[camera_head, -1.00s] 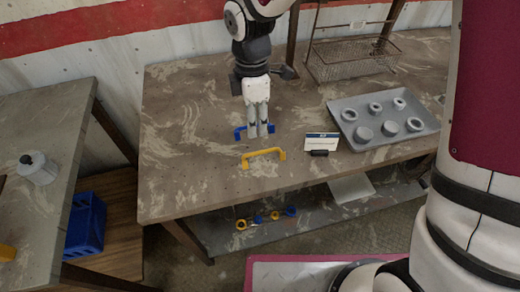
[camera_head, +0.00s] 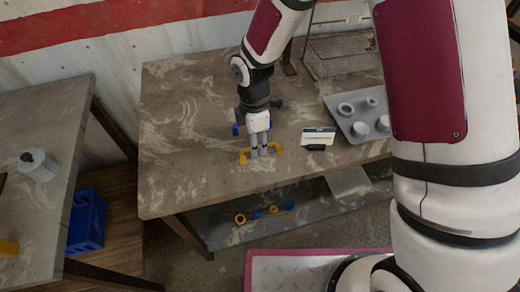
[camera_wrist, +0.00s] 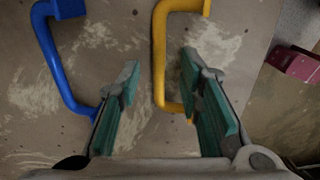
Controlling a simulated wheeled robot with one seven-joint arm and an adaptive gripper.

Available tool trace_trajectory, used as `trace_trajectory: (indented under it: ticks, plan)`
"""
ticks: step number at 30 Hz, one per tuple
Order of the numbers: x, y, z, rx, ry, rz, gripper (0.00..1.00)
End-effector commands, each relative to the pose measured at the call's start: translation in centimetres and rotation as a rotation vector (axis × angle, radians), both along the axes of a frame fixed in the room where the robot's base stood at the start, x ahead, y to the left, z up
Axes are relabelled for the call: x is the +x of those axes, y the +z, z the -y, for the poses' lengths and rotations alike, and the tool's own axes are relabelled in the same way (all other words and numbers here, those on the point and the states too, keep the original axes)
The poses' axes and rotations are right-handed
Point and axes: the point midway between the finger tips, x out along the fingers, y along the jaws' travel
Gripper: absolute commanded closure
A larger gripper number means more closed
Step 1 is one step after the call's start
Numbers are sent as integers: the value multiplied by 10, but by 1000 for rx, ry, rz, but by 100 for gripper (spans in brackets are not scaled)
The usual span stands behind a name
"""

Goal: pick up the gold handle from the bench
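The gold handle (camera_head: 247,156) lies on the bench (camera_head: 190,130) near its front edge, partly hidden by my gripper (camera_head: 261,155) in the head view. My gripper points down at the handle, fingers apart. In the wrist view the gold handle (camera_wrist: 159,55) runs between the two green-padded fingers of my open gripper (camera_wrist: 161,62). Its lower end passes close to the right finger. Neither finger clearly touches its bar. The gap in height between fingertips and handle cannot be told.
A blue handle (camera_wrist: 52,60) lies just left, its lower end by my left finger in the wrist view. A small sign (camera_head: 318,137), a grey tray (camera_head: 345,120) with ring parts and a wire basket (camera_head: 345,55) stand to the right. The bench's left part is clear.

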Motion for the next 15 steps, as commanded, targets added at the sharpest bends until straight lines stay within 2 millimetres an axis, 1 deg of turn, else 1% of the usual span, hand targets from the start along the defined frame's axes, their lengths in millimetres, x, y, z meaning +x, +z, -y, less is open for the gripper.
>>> trace_trajectory:
  ticks: [3, 5, 6, 7, 8, 15]
  plan:
    - [0, 0, 0, 0, 0, 0, 67]
    - [0, 0, 0, 0, 0, 0, 81]
    - [0, 0, 0, 0, 0, 0, 90]
    - [0, 0, 0, 0, 0, 0, 96]
    - [0, 0, 0, 0, 0, 0, 100]
    - [0, 0, 0, 0, 0, 0, 100]
